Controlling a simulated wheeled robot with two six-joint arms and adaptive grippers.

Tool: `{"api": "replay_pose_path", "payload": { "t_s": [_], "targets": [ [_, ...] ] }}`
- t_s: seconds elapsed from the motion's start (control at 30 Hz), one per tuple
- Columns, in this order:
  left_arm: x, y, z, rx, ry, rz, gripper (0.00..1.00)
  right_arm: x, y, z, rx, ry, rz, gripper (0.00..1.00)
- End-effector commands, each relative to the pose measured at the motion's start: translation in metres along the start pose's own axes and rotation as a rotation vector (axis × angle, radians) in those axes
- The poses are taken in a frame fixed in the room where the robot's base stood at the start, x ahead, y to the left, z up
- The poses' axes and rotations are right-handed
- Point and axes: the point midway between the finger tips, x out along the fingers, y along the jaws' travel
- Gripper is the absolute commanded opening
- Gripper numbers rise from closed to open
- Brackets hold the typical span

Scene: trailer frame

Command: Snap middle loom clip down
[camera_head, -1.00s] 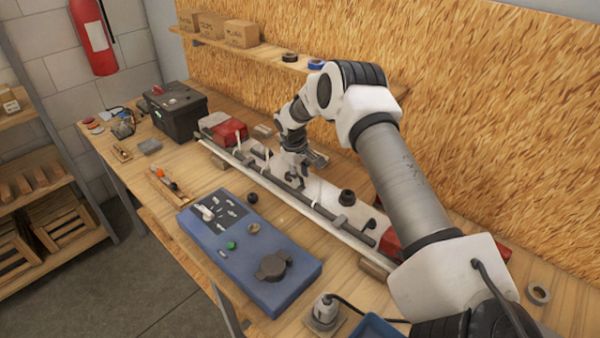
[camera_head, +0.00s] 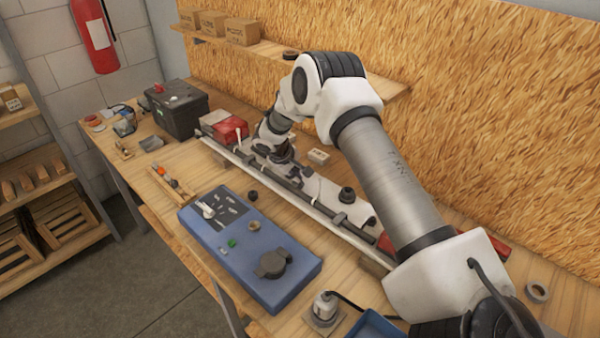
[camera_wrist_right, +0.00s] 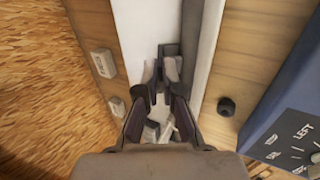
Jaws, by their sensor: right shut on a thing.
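The trailer frame's white beam (camera_head: 322,207) runs diagonally along the bench, with a dark cable loom (camera_head: 315,202) along it. A grey loom clip (camera_head: 342,218) sits low on the loom at the near end. A thin white upright piece (camera_head: 238,136) stands at the far end. My right gripper (camera_head: 279,153) is low at the loom's middle stretch, partly hidden by its own wrist. In the right wrist view its fingers (camera_wrist_right: 160,84) are close together around a small grey piece, seemingly the middle loom clip, mostly hidden by the fingers. My left gripper is out of view.
A blue control box (camera_head: 245,245) stands in front of the beam. Red lamps (camera_head: 228,130) sit at the beam's ends. A black battery box (camera_head: 178,108) is at the back left. A black round knob (camera_head: 347,194) stands behind the loom. The wood panel wall is close behind.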

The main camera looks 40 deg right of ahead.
Motion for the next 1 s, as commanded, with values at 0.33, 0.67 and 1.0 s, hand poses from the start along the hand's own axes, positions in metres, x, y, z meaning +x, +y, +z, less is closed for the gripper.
{"api": "replay_pose_path", "payload": {
  "t_s": [0.33,0.67,1.0],
  "targets": [
    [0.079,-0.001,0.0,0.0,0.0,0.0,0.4,0.008,-0.03,-0.003,-0.003,0.008,0.33,0.0],
    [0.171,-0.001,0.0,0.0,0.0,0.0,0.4,0.013,-0.051,-0.003,0.0,0.008,0.641,0.0],
    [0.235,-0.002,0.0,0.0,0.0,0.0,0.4,0.014,-0.062,-0.003,0.002,0.007,0.884,0.0]
  ]
}}
